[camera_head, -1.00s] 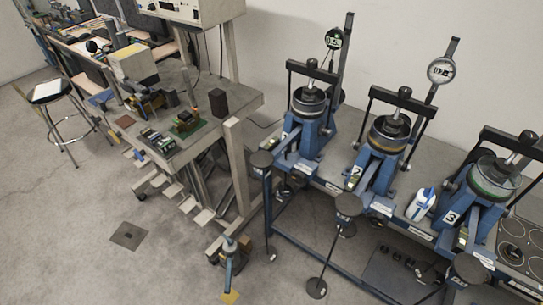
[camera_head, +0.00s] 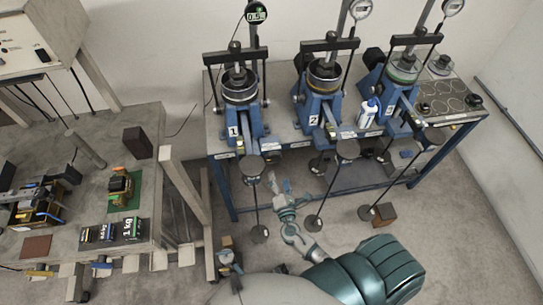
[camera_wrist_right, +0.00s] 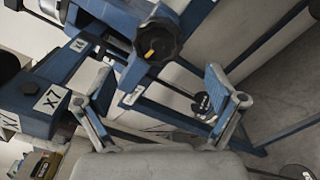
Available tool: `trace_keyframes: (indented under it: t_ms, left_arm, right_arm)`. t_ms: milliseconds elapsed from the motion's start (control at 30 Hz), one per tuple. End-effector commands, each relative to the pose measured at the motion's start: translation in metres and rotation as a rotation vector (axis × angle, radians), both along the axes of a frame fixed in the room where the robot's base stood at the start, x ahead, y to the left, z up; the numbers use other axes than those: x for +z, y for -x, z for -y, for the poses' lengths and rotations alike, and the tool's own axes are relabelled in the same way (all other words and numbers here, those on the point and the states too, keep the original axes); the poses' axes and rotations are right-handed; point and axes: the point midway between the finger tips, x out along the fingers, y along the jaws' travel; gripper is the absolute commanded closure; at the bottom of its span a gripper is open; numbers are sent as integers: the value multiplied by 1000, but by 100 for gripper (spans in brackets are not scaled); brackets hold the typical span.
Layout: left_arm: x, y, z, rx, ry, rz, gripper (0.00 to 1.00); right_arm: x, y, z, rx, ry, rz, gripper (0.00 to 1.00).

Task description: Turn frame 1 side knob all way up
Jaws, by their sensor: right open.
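Frame 1 (camera_head: 243,120) is the leftmost blue lever frame on the bench, with a white "1" label and a round pan on top. In the right wrist view a black knob (camera_wrist_right: 158,42) with a yellow mark sits on blue metalwork, beyond and between the fingers. I cannot tell for sure which frame that knob belongs to. My right gripper (camera_head: 279,187) is open and empty, low in front of the bench between frames 1 and 2. Its two fingers (camera_wrist_right: 158,88) stand wide apart, with the knob not between the tips.
Frame 2 (camera_head: 322,103) and frame 3 (camera_head: 400,90) stand to the right. A white and blue bottle (camera_head: 367,113) is between them. Lever arms with round black pads (camera_head: 252,167) jut out in front. A grey workbench (camera_head: 60,150) stands at left.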

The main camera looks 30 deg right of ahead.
Motion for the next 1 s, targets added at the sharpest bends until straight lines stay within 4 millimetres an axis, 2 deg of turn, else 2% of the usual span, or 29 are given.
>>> trace_keyframes:
  t_ms: [167,700,733,800,933,1000]
  left_arm:
    - [1,0,-2,-1,4,0,100]
    - [3,-1,-3,-4,12,0,100]
    - [0,-1,-3,-4,12,-1,100]
    - [-16,1,-3,-4,11,-4,100]
    - [-30,5,-4,-4,11,-11,100]
    - [-28,-10,-1,2,13,0,100]
  right_arm:
    - [2,-17,0,-1,7,3,6]
    - [2,-95,13,-1,11,1,6]
    - [0,-97,14,-1,-13,5,6]
    - [-5,-95,14,-2,-221,58,6]
    - [-5,-94,14,-3,-545,141,6]
    - [-3,-94,15,-2,-580,151,6]
